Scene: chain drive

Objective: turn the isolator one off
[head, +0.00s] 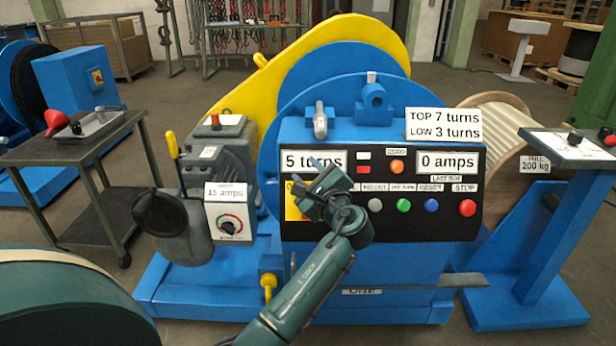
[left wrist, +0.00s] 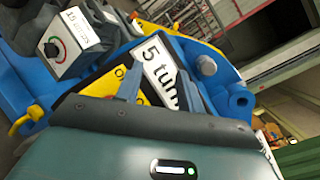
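The isolator's yellow plate (head: 294,207) is at the left end of the black control panel on the blue machine. My left gripper (head: 308,176) is in front of it, with its fingers apart, and covers much of it. In the left wrist view, part of the yellow plate (left wrist: 134,87) with dark lettering shows beyond the fingers (left wrist: 168,88). The isolator's handle is hidden, so I cannot tell its position or whether a finger touches it. My right gripper is not in view.
The panel has a "5 turns" display (head: 300,161), a "0 amps" display (head: 447,162), several buttons and a red stop button (head: 467,208). A grey box with a dial (head: 230,222) stands left of it. A blue pedestal (head: 545,235) stands at the right.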

